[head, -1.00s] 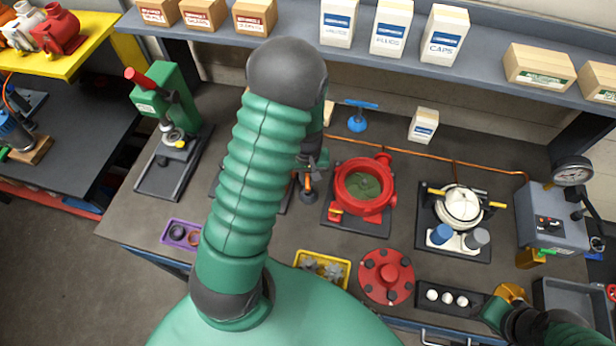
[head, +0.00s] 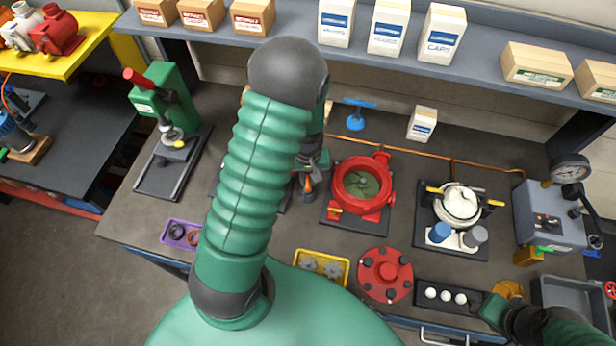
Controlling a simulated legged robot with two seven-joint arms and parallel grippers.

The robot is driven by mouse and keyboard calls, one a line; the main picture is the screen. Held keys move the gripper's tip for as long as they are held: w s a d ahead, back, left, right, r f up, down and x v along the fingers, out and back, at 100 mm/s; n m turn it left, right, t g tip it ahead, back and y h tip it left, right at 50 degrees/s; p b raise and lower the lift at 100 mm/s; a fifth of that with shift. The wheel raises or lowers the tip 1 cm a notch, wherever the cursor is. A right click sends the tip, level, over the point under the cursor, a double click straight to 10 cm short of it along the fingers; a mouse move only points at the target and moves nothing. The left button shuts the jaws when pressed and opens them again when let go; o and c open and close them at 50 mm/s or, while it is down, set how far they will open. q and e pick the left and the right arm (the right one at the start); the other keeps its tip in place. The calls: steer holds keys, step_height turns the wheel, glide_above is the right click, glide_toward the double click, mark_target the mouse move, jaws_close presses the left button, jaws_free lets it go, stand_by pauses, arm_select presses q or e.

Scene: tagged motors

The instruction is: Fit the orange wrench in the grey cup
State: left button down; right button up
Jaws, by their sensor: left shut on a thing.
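My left gripper (head: 309,178) is behind and right of my green ribbed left arm, over the bench just left of the red pump housing. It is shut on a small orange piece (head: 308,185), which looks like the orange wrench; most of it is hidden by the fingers. A dark shape lies right under it, too covered to name. A grey cup (head: 475,237) stands beside a blue cup (head: 440,233) on a white base at the right, well apart from the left gripper. My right gripper (head: 494,308) is low at the right; its fingers are unclear.
The red pump housing (head: 364,186) stands right of the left gripper. A red flanged cover (head: 385,276), a yellow tray (head: 322,267) and a black holder with white balls (head: 446,296) lie in front. A green press (head: 166,110) stands left. A gauge box (head: 548,215) stands right.

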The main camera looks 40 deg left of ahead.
arm_select(q)
steer(key=shift+f+b, duration=1.1)
steer(key=shift+f, duration=0.45)
steer(key=c, duration=1.3)
jaws_free()
step_height(320, 180, up, 6)
steer(key=p, duration=0.5)
steer(key=shift+r+p, duration=0.15)
steer(key=shift+p, duration=0.15)
